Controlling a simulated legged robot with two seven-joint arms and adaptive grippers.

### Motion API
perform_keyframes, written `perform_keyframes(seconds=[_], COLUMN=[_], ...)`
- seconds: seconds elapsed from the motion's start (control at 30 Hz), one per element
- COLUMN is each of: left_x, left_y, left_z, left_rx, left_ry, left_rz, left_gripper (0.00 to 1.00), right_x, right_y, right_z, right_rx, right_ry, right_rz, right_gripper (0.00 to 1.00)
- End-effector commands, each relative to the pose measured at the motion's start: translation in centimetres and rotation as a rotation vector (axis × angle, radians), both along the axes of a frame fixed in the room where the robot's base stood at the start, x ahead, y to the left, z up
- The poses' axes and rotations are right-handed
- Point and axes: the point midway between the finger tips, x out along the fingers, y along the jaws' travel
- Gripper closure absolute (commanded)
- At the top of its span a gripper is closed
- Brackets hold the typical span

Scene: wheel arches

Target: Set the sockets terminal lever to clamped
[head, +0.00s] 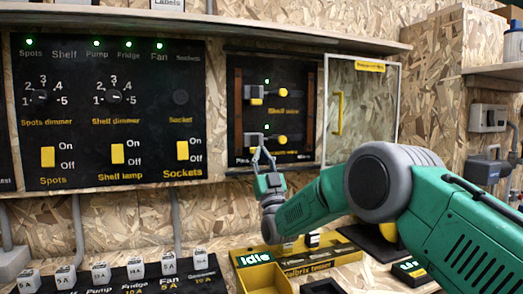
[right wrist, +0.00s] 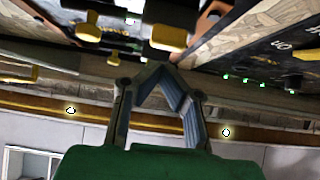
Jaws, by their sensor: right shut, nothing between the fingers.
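The terminal panel (head: 233,75) is a black board with two rows of fittings behind an open clear door. The lower row, whose label is partly covered and hard to read, has a dark block with a lever end (head: 252,139) at left and a yellow round knob (head: 283,140) at right. The upper row, which seems labelled for the shelf, has a similar lever (head: 255,93). My right gripper (head: 263,152) is shut and empty, its tips just below the lower lever; contact cannot be told. The right wrist view shows the tips (right wrist: 160,67) below yellow-ended fittings (right wrist: 168,38). My left gripper is out of view.
The clear door (head: 362,105) with a yellow handle stands open at right. A switch panel (head: 110,110) with dimmers and yellow rockers is at left. Below are a fuse row (head: 120,275) and a yellow tray (head: 262,280). A wooden shelf edge (head: 300,32) runs above.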

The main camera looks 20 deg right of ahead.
Motion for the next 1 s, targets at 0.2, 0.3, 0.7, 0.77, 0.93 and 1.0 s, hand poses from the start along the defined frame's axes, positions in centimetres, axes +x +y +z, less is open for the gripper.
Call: perform_keyframes(seconds=[0.2,0.3,0.7,0.77,0.93,1.0], left_x=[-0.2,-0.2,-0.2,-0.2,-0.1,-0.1], left_y=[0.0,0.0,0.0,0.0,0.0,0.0], left_z=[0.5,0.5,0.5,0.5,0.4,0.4], left_rx=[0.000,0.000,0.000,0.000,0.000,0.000], left_ry=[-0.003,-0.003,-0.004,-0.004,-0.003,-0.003], left_rz=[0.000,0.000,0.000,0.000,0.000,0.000], left_gripper=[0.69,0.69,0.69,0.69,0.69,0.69], right_x=[-0.2,-0.6,-6.9,-8.1,-11.3,-12.4], right_y=[0.0,0.0,-0.2,-0.3,-0.4,-0.4], right_z=[0.3,-0.8,-3.7,-3.7,-3.8,-3.7], right_rx=[0.001,0.000,0.000,0.000,-0.001,-0.001], right_ry=[-0.001,0.004,0.003,0.004,0.004,0.004], right_rz=[-0.001,0.000,0.000,0.000,-0.001,-0.001], right_gripper=[1.00,1.00,1.00,1.00,1.00,1.00])
